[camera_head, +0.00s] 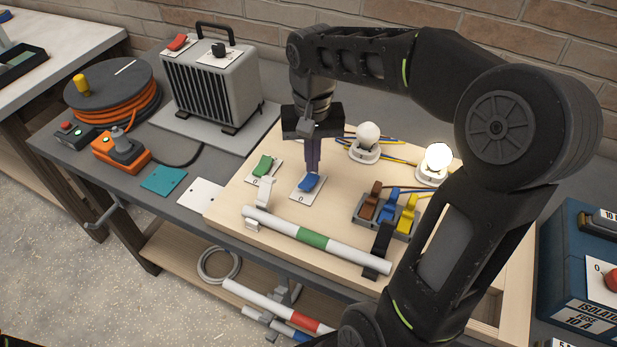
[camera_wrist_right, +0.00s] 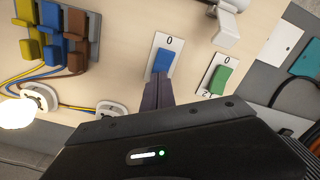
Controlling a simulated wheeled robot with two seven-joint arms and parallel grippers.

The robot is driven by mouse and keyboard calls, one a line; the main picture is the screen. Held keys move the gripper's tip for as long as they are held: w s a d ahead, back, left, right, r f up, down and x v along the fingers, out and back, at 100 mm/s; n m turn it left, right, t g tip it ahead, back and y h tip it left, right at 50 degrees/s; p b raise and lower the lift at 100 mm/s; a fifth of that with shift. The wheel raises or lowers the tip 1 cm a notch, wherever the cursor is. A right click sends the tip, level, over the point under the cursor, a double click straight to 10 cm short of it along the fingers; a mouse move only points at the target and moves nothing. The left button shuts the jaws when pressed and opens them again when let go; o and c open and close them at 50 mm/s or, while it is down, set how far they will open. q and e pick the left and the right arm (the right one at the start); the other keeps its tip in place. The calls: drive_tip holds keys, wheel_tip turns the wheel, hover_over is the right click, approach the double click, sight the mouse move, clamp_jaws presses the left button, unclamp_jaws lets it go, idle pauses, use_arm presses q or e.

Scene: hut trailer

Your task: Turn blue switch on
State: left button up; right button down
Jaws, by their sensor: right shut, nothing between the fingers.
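The blue switch (camera_head: 309,182) is a rocker on a white plate marked 0, on the wooden board. It also shows in the right wrist view (camera_wrist_right: 163,60), at the tip of my fingers. My right gripper (camera_head: 312,172) is shut and empty, pointing down with its fingertips at the far edge of the blue rocker. In the right wrist view the fingertips (camera_wrist_right: 160,78) overlap the plate's edge; whether they touch the rocker I cannot tell. A green switch (camera_head: 263,166) on a similar plate sits just left of it. My left gripper is out of view.
Behind the switches are an unlit bulb (camera_head: 368,135) and a lit bulb (camera_head: 438,157). Brown, blue and yellow lever connectors (camera_head: 388,207) stand to the right. A white tube with a green band (camera_head: 312,238) lies in front. A grey heater (camera_head: 212,85) stands back left.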

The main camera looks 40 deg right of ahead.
sight(312, 177)
drive_tip(key=shift+r+p, duration=1.35)
drive_tip(key=shift+r, duration=0.75)
